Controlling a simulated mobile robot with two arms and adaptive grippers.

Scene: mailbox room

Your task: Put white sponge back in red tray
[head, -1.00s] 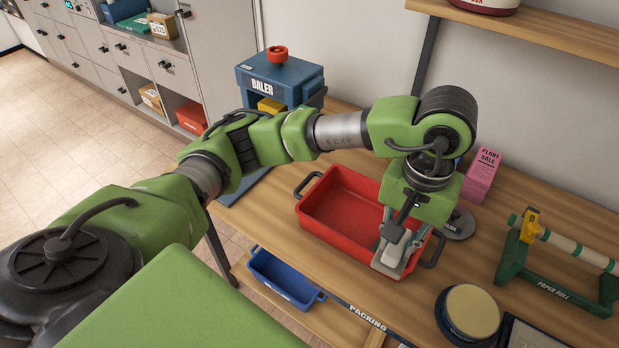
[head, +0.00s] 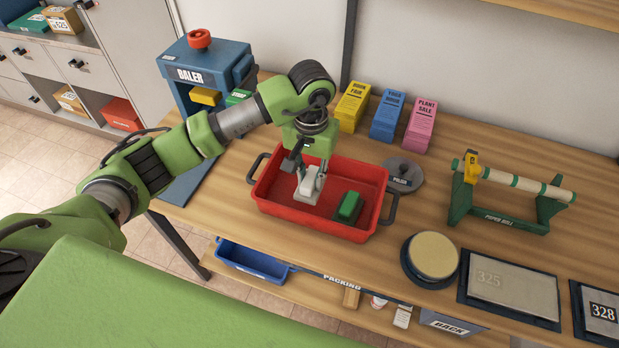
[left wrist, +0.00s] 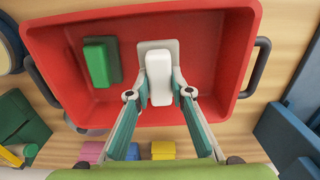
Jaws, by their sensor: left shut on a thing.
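The red tray (head: 262,195) stands on the wooden bench, with a dark handle at each end. My left gripper (head: 309,184) points down into it, left of its middle, shut on the white sponge (head: 306,190). In the left wrist view the white sponge (left wrist: 159,82) sits upright between both fingertips (left wrist: 160,94), over a grey patch on the red tray's floor (left wrist: 215,60). I cannot tell whether the sponge touches the floor. A green block (head: 347,206) lies in the tray to the right, beside a dark patch in the wrist view. My right gripper is not in view.
The blue baler (head: 205,75) stands behind left. Yellow (head: 352,105), blue (head: 388,115) and pink boxes (head: 420,125) stand behind the tray. A grey disc (head: 403,175) lies close to its right handle. The paper roll stand (head: 510,195) and a round pad (head: 433,255) are farther right.

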